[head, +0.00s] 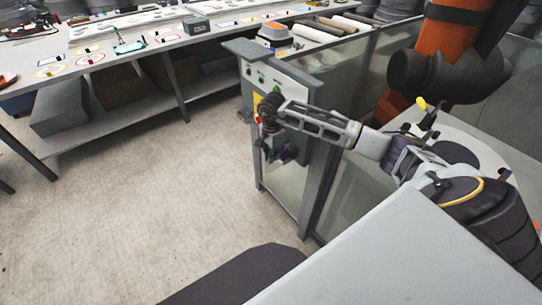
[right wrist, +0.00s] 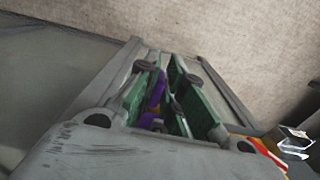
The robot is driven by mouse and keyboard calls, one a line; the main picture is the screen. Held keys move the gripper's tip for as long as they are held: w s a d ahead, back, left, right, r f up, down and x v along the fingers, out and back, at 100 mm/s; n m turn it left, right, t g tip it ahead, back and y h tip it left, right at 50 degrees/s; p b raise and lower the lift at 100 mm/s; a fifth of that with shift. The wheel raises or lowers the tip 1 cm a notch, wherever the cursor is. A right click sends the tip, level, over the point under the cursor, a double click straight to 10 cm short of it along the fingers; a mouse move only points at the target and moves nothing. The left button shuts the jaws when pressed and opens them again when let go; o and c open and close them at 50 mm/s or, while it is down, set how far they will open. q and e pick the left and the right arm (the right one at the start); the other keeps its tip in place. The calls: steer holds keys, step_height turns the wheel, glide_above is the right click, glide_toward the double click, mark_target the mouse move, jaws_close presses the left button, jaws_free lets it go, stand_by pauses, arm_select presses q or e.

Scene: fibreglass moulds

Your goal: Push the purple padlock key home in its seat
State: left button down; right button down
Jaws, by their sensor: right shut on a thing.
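My right gripper (head: 268,112) reaches in from the right to the front of the grey control cabinet (head: 284,78). In the right wrist view its green-padded fingers (right wrist: 168,98) are closed around a purple piece, the padlock key (right wrist: 157,90). Much of the key is hidden between the fingers, and its seat is covered, so I cannot tell how deep it sits. In the head view a dark purple thing (head: 287,155) shows on the cabinet just below the gripper; its shape is unclear. My left gripper is not in view.
A red and yellow piece (right wrist: 262,150) is close beside the gripper. Glass fence panels (head: 345,75) stand right of the cabinet, with an orange robot arm (head: 445,38) behind. A long workbench (head: 120,45) runs along the back left. The floor (head: 150,175) in front is clear.

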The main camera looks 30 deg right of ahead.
steer(key=shift+d, duration=0.25)
steer(key=c, duration=1.5)
jaws_free()
steer(key=shift+o, duration=0.2)
steer(key=shift+r, duration=0.4)
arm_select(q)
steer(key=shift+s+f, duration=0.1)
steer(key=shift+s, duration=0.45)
arm_select(e)
step_height(320, 180, up, 11)
